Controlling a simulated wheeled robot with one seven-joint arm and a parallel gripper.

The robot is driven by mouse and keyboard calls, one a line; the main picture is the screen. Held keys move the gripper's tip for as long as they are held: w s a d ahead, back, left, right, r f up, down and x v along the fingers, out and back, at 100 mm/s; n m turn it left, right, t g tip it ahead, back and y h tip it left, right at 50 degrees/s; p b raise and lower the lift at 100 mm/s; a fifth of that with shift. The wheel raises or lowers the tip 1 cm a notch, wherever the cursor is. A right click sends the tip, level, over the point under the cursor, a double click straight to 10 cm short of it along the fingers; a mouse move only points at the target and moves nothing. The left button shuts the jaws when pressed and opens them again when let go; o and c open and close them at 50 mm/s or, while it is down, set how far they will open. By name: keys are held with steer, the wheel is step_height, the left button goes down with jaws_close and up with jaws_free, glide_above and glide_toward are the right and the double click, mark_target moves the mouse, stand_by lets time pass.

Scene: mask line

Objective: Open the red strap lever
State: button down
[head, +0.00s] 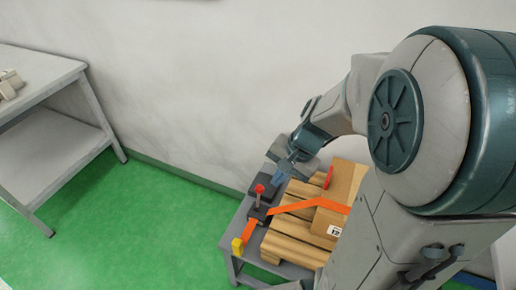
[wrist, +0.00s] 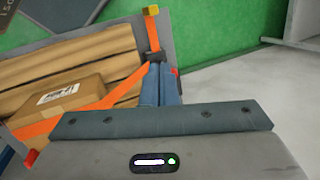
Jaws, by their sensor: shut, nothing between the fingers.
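The red strap lever (head: 259,189) has a round red knob on a short upright stem, rising from a dark buckle (head: 260,211) on the orange strap (head: 303,206). My gripper (head: 277,180) is shut and empty, its blue fingers pointing down just right of and behind the knob in the head view. In the wrist view the fingers (wrist: 160,68) reach toward the dark buckle (wrist: 153,57), and a bit of the red knob (wrist: 174,72) shows at their right side. I cannot tell whether the fingers touch the lever.
The strap crosses a cardboard box (head: 346,183) on a wooden pallet (head: 290,240), on a grey table (head: 229,239). A yellow piece (head: 237,246) sits at the strap's near end. A second red piece (head: 328,178) stands beside the box. A wall is close behind; a grey bench (head: 50,75) stands left.

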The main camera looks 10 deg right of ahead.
steer(key=w+d+f+m+t+y, duration=0.1)
steer(key=w+d+f+m, duration=0.3)
steer(key=f+m, duration=0.3)
steer(key=w+d+f+m+t+y, duration=0.1)
steer(key=w+d+f+m, duration=0.3)
steer(key=f, duration=0.7)
steer(key=d+m, duration=0.2)
steer(key=m, duration=0.2)
steer(key=shift+w+d+t, duration=0.3)
steer(key=shift+w+d, duration=0.05)
steer(key=shift+d, duration=0.05)
steer(key=x, duration=0.9)
steer(key=shift+a+f, duration=0.15)
steer(key=shift+f, duration=0.05)
steer(key=shift+w+a+r+p, duration=0.2)
steer(key=shift+w+a+p, duration=0.1)
steer(key=shift+a, duration=0.3)
steer(key=shift+w+a+r+p, duration=0.15)
steer(key=shift+w+a+p, duration=0.15)
steer(key=shift+a, duration=0.3)
steer(key=shift+w+a+r+p, duration=0.25)
steer(key=shift+w+a, duration=0.1)
steer(key=shift+a, duration=0.25)
